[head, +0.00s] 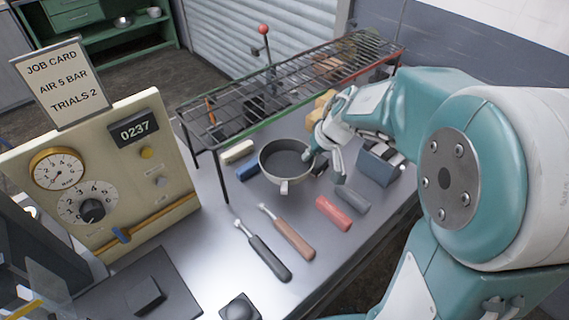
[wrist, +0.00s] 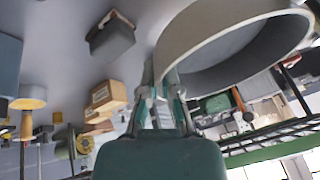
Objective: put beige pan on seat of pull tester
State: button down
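The beige pan (head: 285,177) is near the middle of the bench in the head view, its dark inside facing up and a short handle towards me. Its wall (wrist: 166,45) fills the upper right of the wrist view. My gripper (head: 311,154) is at the pan's right side, its fingers (wrist: 161,84) closed about the rim. I cannot tell whether the pan touches the bench. A beige panel (head: 115,185) with gauge, dial and a 0237 display stands at left. A dark plate (head: 175,298) with a raised block (head: 143,296) lies before it; I cannot tell whether this is the tester's seat.
A wire rack (head: 290,80) stands behind the pan. Two screwdriver-like tools, with black (head: 270,258) and brown (head: 293,238) handles, lie in front. Red (head: 333,213) and grey (head: 352,200) blocks lie at right.

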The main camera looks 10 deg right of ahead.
aim_at(307, 183)
jog(key=f, duration=0.3)
jog(key=shift+d+f, duration=0.1)
jog(key=shift+d, duration=0.2)
jog(key=f, duration=0.2)
jog(key=a+f, duration=0.1)
jog(key=f, duration=0.1)
jog(key=shift+f, duration=0.2)
jog(key=shift+d, duration=0.2)
jog(key=shift+d, duration=0.1)
jog(key=c, duration=1.1)
grip_release()
